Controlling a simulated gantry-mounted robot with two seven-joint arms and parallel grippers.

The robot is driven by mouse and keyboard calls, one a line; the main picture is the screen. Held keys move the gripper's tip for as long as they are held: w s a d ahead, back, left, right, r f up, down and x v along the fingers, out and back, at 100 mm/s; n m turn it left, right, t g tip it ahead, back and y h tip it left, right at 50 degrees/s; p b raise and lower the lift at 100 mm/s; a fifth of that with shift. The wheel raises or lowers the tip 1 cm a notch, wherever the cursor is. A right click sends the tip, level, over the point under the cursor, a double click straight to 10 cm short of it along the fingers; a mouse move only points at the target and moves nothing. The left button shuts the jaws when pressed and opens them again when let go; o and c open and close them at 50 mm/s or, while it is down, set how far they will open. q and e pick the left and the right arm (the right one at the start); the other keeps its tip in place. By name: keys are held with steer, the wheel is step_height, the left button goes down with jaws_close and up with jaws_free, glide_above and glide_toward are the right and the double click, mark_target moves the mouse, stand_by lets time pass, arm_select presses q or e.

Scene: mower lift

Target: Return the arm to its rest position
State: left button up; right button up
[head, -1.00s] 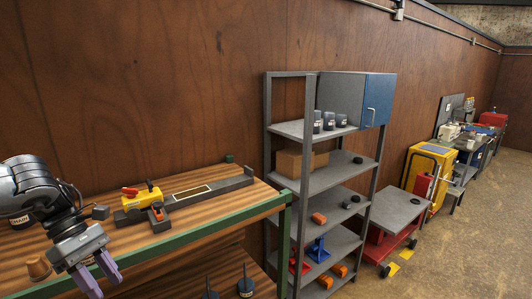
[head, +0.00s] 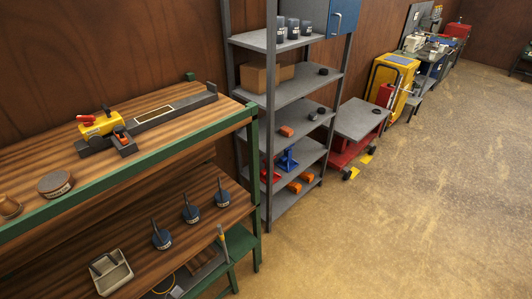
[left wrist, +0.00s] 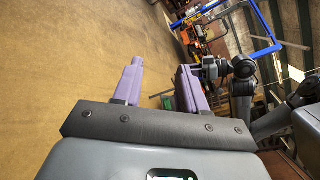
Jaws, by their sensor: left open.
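My left gripper (left wrist: 158,88) shows in the left wrist view with its two purple fingers apart and nothing between them. Beyond and left of the fingers is bare floor (left wrist: 80,60). A dark jointed arm link of mine shows at the right of that view. No gripper shows in the head view now.
A green-edged wooden workbench (head: 180,137) stands at left in the head view, with a yellow tool (head: 100,125) on top. A grey shelf unit (head: 305,85) and a red-based cart (head: 357,118) stand beyond. The floor (head: 430,210) at right is clear.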

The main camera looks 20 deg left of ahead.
arm_select(q)
steer(key=w+n+t+y, duration=0.25)
steer(key=n+y, duration=0.25)
steer(key=n, duration=0.6)
steer(key=w+n+t+y, duration=0.25)
steer(key=n+y, duration=0.25)
steer(key=n, duration=0.6)
steer(key=s+a+f+n+g+y, duration=0.2)
steer(key=s+a+n+g, duration=0.1)
steer(key=n, duration=0.4)
steer(key=s+a+f+n+g+y, duration=0.2)
steer(key=s+a+n+g, duration=0.1)
steer(key=s+n+g, duration=0.2)
steer(key=s+n, duration=0.2)
steer(key=n, duration=0.1)
steer(key=shift+s+a+f+y, duration=0.2)
steer(key=shift+s+f+y, duration=0.15)
steer(key=shift+y, duration=0.05)
